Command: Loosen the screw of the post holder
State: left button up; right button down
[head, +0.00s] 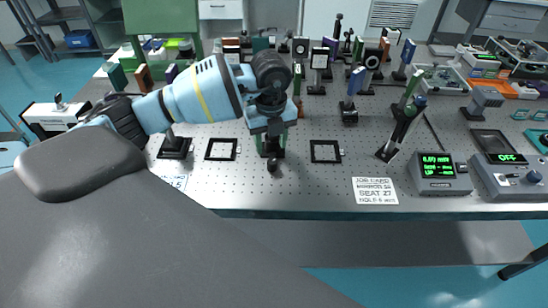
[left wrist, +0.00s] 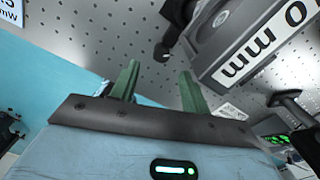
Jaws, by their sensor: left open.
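My left gripper (head: 276,143) points down over the front middle of the optical table, its green fingers apart. In the left wrist view the two fingers (left wrist: 158,88) are spread with nothing between them. A dark post holder (head: 265,148) stands at the gripper in the head view, partly hidden by it. A small black knob (head: 272,167), which looks like its screw, sticks out toward the front edge. In the left wrist view the black knob (left wrist: 162,52) shows beyond the fingertips, apart from them. My right gripper is not in view.
Two black square frames (head: 221,149) (head: 325,151) lie flat either side of the gripper. A job card (head: 375,190) lies near the front edge. Mounted optics stand behind; a tilted green-topped post (head: 402,125) and a green-lit meter (head: 440,172) are to the right. A large labelled part (left wrist: 250,40) is close in the left wrist view.

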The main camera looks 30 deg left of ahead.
aim_at(272, 161)
pick_arm(q)
notch_tip(272, 161, down, 8)
jog(key=shift+w+r, duration=0.1)
dwell(0.4)
jog(key=c, duration=1)
jog(key=shift+m, duration=0.8)
jog(key=o, duration=1)
